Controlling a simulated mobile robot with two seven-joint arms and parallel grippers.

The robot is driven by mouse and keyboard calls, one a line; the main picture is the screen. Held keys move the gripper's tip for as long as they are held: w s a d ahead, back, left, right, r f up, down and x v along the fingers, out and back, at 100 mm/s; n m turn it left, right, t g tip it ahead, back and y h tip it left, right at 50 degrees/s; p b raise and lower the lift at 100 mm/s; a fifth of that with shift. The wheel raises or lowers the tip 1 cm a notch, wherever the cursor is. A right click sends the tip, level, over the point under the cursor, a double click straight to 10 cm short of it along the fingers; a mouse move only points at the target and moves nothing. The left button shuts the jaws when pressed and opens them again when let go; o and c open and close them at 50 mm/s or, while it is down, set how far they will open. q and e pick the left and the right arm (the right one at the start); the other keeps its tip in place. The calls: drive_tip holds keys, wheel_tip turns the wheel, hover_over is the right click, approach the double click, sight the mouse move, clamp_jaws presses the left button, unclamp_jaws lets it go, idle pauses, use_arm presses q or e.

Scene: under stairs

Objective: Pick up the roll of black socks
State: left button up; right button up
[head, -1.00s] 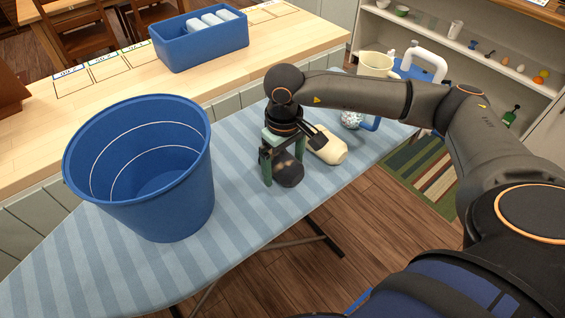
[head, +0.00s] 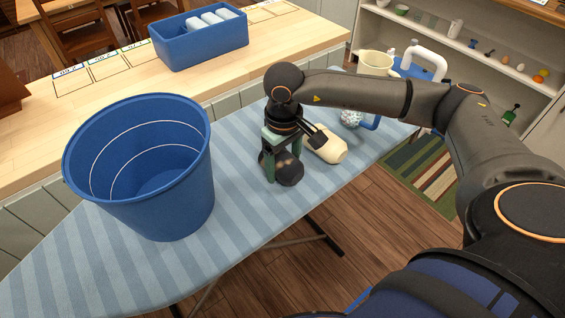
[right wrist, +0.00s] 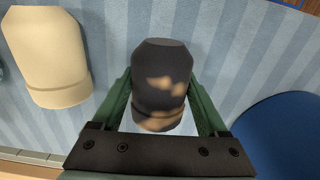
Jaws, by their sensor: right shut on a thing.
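The roll of black socks (head: 288,172) is a dark, rounded bundle with tan patches of light on it. It is on or just above the blue striped ironing board; I cannot tell whether it touches the cloth. My right gripper (head: 281,165) points down around it, with its green fingers closed against its sides. In the right wrist view the black roll (right wrist: 162,82) sits between the two fingers (right wrist: 162,95). A cream roll (head: 327,150) lies on the board just right of the gripper and shows at the upper left of the wrist view (right wrist: 47,55). My left gripper is not in view.
A large blue bucket (head: 196,190) stands on the ironing board (head: 245,215) left of the gripper. A blue bin (head: 203,48) sits on the wooden counter.

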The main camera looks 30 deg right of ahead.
drive_tip(key=shift+r, duration=0.1)
drive_tip(key=shift+r, duration=0.55)
drive_tip(key=s+r, duration=0.1)
drive_tip(key=r, duration=0.1)
drive_tip(key=s+r+b, duration=0.1)
drive_tip(key=r, duration=0.1)
drive_tip(key=s+r, duration=0.2)
drive_tip(key=shift+r, duration=0.3)
drive_tip(key=s+r+b, duration=0.1)
drive_tip(key=s+r, duration=0.4)
drive_tip(key=s, duration=0.5)
drive_tip(key=shift+r, duration=0.1)
drive_tip(key=o, duration=0.9)
drive_tip(key=shift+c, duration=0.2)
clamp_jaws()
